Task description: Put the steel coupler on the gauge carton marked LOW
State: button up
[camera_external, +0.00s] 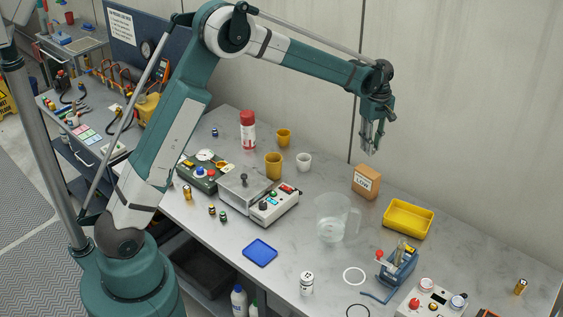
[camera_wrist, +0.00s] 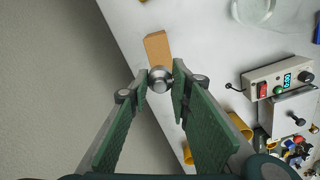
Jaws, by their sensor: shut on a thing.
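The gauge carton marked LOW (camera_external: 366,183) is a small brown box standing on the grey bench near the back wall. It also shows in the wrist view (camera_wrist: 157,46), beyond my fingertips. My gripper (camera_external: 371,145) points down and hangs above the carton, with a gap between them. In the wrist view my gripper (camera_wrist: 160,80) is shut on the steel coupler (camera_wrist: 160,77), a round grey metal piece between the fingertips. The coupler partly covers the carton there. In the external view the coupler is too small to tell apart from the fingers.
A yellow tray (camera_external: 409,219) stands right of the carton, and a clear jug (camera_external: 331,222) stands in front of it. A white cup (camera_external: 303,161), yellow mugs (camera_external: 273,165) and a powered instrument (camera_external: 270,207) are to the left. The wall is close behind.

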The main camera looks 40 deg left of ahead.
send_over(368, 171)
jog(key=shift+a+f, duration=0.1)
jog(key=shift+f, duration=2.25)
jog(key=shift+f, duration=1.9)
jog(key=shift+f, duration=0.2)
jog(key=o, duration=0.9)
jog(key=shift+r, duration=0.1)
jog(key=shift+r, duration=0.1)
notch_tip(368, 171, up, 12)
jog(key=shift+r, duration=0.1)
